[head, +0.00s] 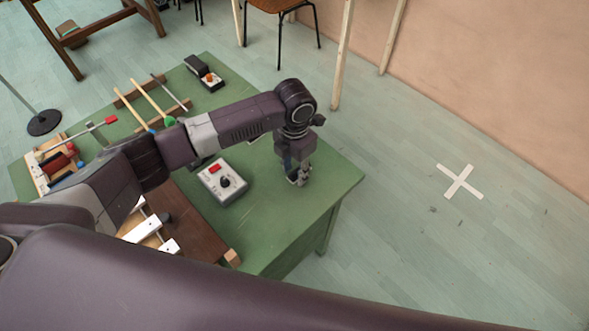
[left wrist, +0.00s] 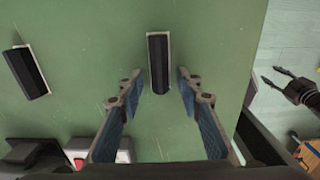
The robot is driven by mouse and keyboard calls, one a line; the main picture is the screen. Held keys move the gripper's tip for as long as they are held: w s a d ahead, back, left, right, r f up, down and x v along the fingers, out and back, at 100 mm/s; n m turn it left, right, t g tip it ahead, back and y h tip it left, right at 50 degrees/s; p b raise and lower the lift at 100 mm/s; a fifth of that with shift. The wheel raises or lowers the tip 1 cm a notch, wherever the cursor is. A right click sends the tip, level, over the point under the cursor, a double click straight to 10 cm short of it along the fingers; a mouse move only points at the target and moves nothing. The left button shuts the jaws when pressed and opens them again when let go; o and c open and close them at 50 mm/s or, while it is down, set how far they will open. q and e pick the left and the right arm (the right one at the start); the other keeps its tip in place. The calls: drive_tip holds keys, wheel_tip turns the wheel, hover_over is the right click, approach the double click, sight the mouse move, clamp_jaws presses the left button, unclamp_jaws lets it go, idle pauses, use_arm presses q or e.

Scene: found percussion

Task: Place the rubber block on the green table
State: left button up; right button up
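My left gripper (head: 301,182) hangs low over the right part of the green table (head: 330,165). In the left wrist view its two blue-padded fingers (left wrist: 160,85) are spread open. A dark block with a pale edge (left wrist: 159,65) sits on the green top between and just beyond the fingertips, with a gap on both sides. A second, similar dark block (left wrist: 25,72) lies to the left on the table. I cannot tell which one is rubber. The gripper hides the block in the head view. My right gripper (left wrist: 275,76) shows at the right of the wrist view, its fingers apart and empty.
A grey control box with a red switch and black knob (head: 222,181) stands left of my left gripper. Mallets (head: 153,100), another small device (head: 210,78) and a brown board with white bars (head: 195,225) occupy the table. The right table corner is clear.

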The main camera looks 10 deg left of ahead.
sight(295, 172)
use_arm(q)
wheel_tip(295, 172, up, 12)
drive_tip(key=b, duration=0.1)
drive_tip(key=shift+r, duration=0.2)
idle(0.3)
idle(0.5)
